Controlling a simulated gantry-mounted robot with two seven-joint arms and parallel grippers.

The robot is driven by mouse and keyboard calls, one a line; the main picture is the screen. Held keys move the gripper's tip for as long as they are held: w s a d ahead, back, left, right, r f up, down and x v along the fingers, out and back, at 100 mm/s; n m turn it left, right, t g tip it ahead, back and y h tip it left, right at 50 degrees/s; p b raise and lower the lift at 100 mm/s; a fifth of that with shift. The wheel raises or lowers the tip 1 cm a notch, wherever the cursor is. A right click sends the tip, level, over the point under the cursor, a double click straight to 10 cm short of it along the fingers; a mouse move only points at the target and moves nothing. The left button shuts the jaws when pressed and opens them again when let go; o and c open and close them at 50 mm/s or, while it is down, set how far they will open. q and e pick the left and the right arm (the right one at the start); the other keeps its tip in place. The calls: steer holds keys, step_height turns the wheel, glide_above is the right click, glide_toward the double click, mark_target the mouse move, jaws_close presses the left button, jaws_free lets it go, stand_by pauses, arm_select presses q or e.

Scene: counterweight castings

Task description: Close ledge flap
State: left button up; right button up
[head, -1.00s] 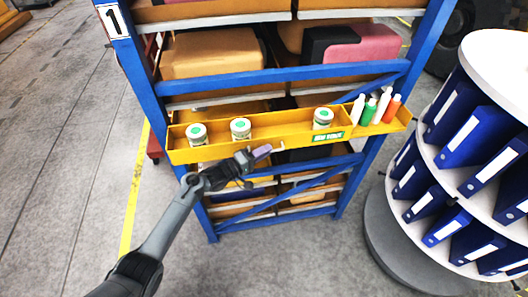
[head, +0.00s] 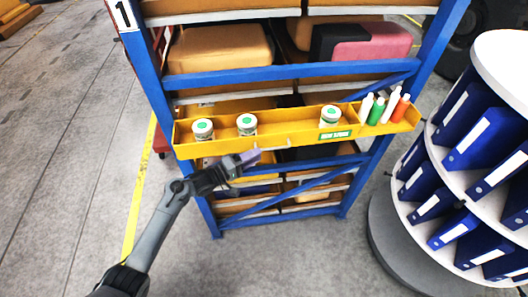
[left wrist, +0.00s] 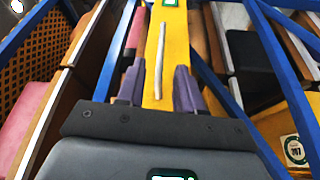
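The yellow ledge (head: 270,138) runs across the front of the blue rack, its long front face towards me. Which part of it is the flap, and how it is tilted, I cannot tell for sure. My left gripper (head: 248,158) is just below and in front of this face, left of the green label (head: 335,135). In the left wrist view my left gripper (left wrist: 158,85) is open, its purple fingers apart on either side of a yellow strip (left wrist: 153,50) with a thin pale bar (left wrist: 160,45). Contact is not clear. My right gripper is out of view.
Several lidded jars (head: 246,124) and bottles (head: 376,110) stand in the ledge. The blue rack (head: 165,85) holds boxes above and below. A round white stand with blue binders (head: 470,145) is at the right. Open floor lies at the left.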

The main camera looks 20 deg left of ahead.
arm_select(q)
steer(key=v, duration=0.4)
steer(key=shift+s+a, duration=0.1)
stand_by(0.3)
